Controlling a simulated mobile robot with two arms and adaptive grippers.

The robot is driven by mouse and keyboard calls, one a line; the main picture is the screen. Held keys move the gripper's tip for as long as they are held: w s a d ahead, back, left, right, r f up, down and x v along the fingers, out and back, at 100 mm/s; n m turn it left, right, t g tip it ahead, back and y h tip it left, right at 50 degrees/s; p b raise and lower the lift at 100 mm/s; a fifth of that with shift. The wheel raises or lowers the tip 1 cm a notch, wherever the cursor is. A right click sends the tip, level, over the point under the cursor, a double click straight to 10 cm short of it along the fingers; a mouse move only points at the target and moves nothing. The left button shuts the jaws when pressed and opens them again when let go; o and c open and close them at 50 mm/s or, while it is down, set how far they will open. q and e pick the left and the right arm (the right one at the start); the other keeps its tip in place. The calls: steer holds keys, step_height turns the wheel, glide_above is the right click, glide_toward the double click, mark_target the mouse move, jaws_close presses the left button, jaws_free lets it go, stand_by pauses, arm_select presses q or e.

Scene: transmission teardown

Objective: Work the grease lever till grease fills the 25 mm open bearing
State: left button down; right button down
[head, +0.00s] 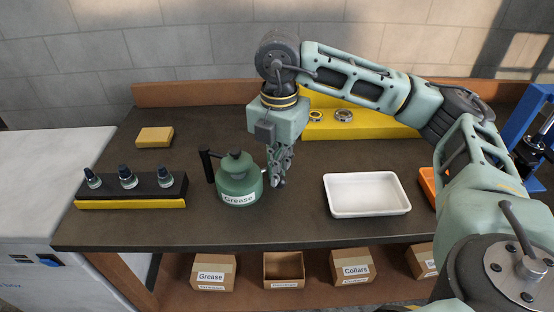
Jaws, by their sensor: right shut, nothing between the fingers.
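The green grease pot (239,182), labelled "Grease", stands upright on the bench left of centre. A black upright handle (207,165) shows on its left side, and a dark cap sits on top. My right gripper (277,184) points down just right of the pot with its fingers shut and empty. I cannot tell whether it touches the pot's right side. Two ring-shaped bearings stand on the yellow block at the back, a left one (316,117) and a right one (344,116). Their sizes and any grease in them are too small to tell. My left gripper is not in view.
A white tray (367,211) lies right of the gripper, with an orange bin (428,185) beyond it. A black rack (150,186) with three small dark-topped items is at left, near a yellow block (155,137). A blue press (525,125) stands far right. Labelled boxes sit below.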

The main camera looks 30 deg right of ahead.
steer(key=shift+f+b, duration=0.95)
steer(key=shift+f, duration=0.65)
steer(key=shift+f+b, duration=0.3)
steer(key=shift+f, duration=0.05)
step_height(320, 180, up, 9)
steer(key=p, duration=0.6)
steer(key=shift+r+p, duration=0.2)
steer(key=shift+p, duration=0.2)
steer(key=shift+f, duration=0.1)
